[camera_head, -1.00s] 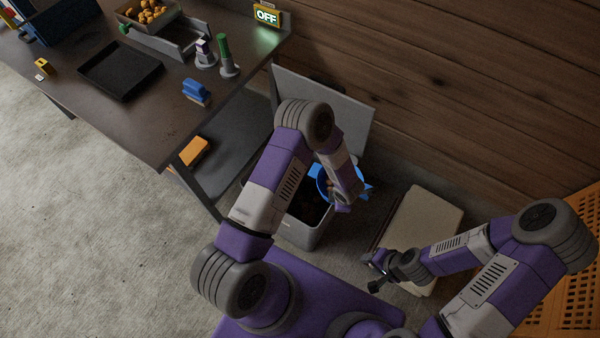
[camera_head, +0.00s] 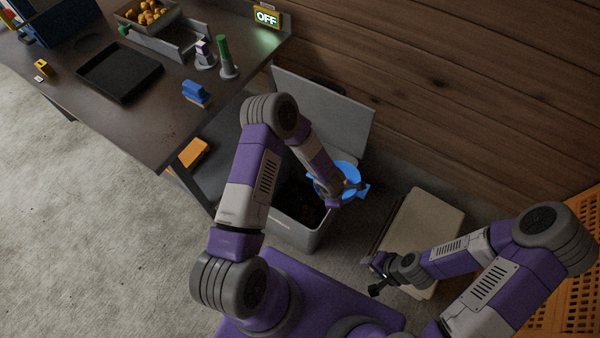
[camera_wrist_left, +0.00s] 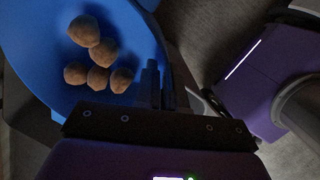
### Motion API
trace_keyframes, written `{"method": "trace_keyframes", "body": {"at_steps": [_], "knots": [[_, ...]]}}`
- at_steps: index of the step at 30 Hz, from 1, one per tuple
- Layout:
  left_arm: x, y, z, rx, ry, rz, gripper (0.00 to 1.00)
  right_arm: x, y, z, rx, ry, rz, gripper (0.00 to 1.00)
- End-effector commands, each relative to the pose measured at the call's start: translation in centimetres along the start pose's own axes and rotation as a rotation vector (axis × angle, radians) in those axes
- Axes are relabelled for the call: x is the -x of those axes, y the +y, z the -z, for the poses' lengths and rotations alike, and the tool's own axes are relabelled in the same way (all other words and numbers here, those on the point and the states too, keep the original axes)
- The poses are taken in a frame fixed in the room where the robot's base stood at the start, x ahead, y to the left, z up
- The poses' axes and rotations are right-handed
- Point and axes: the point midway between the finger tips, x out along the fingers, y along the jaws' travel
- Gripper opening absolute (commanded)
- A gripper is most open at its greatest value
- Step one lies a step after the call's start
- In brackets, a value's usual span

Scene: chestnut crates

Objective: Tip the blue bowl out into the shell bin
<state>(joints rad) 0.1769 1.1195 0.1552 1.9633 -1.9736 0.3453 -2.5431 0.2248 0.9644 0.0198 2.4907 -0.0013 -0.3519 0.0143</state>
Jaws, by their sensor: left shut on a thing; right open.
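The blue bowl (camera_head: 349,170) is held above the right part of the grey shell bin (camera_head: 290,229), partly hidden by my left arm. My left gripper (camera_head: 352,187) is shut on the bowl's edge. The left wrist view shows the fingers (camera_wrist_left: 155,88) at the blue bowl's wall (camera_wrist_left: 35,45), with several round brown chestnuts (camera_wrist_left: 84,30) lying inside it. The bin stands on the floor with its lid (camera_head: 325,110) raised at the back; its inside is dark, with brownish contents. My right gripper (camera_head: 376,276) is open and empty, right of the bin.
A pale closed box (camera_head: 428,225) and an orange crate (camera_head: 560,300) stand at right. A wooden wall is behind.

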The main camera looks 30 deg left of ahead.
Motion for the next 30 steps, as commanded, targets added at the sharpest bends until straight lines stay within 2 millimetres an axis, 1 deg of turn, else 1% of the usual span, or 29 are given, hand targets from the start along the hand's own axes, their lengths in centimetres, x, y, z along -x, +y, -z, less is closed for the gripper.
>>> {"method": "trace_keyframes", "body": {"at_steps": [3, 8, 13, 17, 21, 25, 30], "knots": [[0.4, 0.4, 0.7, 0.016, -0.053, 0.02, 0.0, 0.2, -0.1, 0.0, 0.0, 0.0, 0.0, 0.44], [0.9, 0.8, 1.3, 0.029, -0.127, 0.051, 0.0, 1.1, -0.4, 0.0, 0.0, 0.0, 0.0, 0.44], [0.1, 1.0, 2.5, 0.043, -0.202, 0.085, 0.0, 1.5, -0.6, -0.1, 0.0, 0.0, 0.0, 0.44], [-0.2, 1.4, 3.2, 0.053, -0.26, 0.109, 0.0, 2.3, -0.9, -0.1, 0.0, 0.0, 0.0, 0.44], [1.0, 1.9, 3.8, 0.062, -0.321, 0.133, 0.0, 4.2, -1.6, -0.2, 0.0, 0.0, 0.0, 0.44], [0.7, 1.9, 4.0, 0.064, -0.339, 0.142, 0.0, 3.9, -1.5, -0.2, 0.0, 0.0, 0.0, 0.44], [1.0, 2.1, 4.3, 0.069, -0.36, 0.149, 0.0, 4.2, -1.6, -0.2, 0.0, 0.0, 0.0, 0.44]]}}
